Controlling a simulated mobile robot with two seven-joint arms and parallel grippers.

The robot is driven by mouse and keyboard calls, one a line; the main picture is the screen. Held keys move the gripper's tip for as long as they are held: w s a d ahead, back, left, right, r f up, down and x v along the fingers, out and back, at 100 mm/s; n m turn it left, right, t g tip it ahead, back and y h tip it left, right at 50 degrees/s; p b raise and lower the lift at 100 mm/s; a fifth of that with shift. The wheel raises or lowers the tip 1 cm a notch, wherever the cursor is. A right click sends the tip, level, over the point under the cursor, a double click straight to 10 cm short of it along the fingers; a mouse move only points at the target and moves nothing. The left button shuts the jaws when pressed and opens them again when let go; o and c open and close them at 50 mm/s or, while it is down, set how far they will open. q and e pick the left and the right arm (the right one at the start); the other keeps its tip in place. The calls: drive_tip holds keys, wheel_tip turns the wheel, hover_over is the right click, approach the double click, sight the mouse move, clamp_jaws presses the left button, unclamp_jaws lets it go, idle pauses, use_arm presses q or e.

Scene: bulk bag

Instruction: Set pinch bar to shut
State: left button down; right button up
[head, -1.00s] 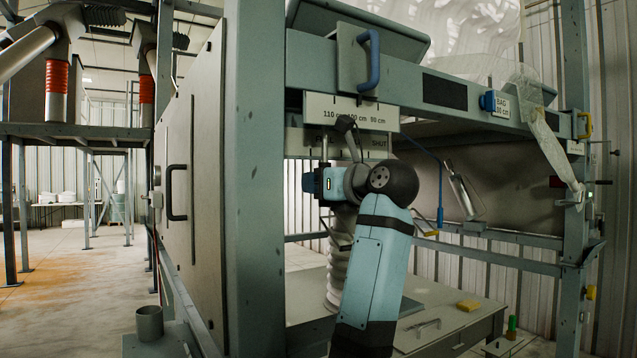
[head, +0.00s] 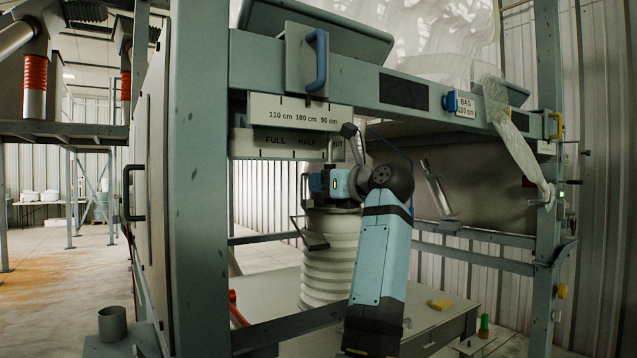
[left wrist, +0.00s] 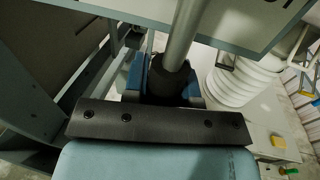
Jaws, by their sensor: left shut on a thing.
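The upper scale plate (head: 298,112) reads 110 cm, 100 cm, 90 cm. The lower scale plate (head: 275,142) reads FULL, HALF and a partly hidden SHUT. The pinch bar's upright metal handle (head: 330,150) hangs in front of the lower plate, just right of HALF and over the start of SHUT. My left gripper (head: 318,182) is shut on its lower end. In the left wrist view the handle (left wrist: 183,38) runs down into a dark grip between the blue jaws. The ribbed white spout (head: 328,258) stands below and behind. The bar itself is not clear. My right gripper is out of view.
A thick frame post (head: 200,180) stands left of my arm. A blue handle (head: 317,62) and crossbeam (head: 350,85) are above. A bag label (head: 467,105) hangs right. A yellow block (head: 441,304) lies on the platform below.

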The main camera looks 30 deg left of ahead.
use_arm(q)
drive_tip(key=c, duration=1.2)
unclamp_jaws()
drive_tip(key=shift+d+r, duration=0.1)
drive_tip(key=shift+r, duration=0.2)
drive_tip(key=shift+c, duration=0.2)
drive_tip(key=o, duration=0.3)
drive_tip(key=shift+w+f, duration=0.1)
drive_tip(key=shift+w, duration=0.1)
drive_tip(key=d+b, duration=0.1)
drive_tip(key=d, duration=0.3)
drive_tip(key=s+d+b, duration=0.1)
drive_tip(key=d, duration=0.4)
drive_tip(key=s+d+b, duration=0.1)
drive_tip(key=d, duration=0.3)
drive_tip(key=shift+s+d+f, duration=0.15)
drive_tip(key=shift+s+d, duration=0.1)
drive_tip(key=shift+d, duration=0.15)
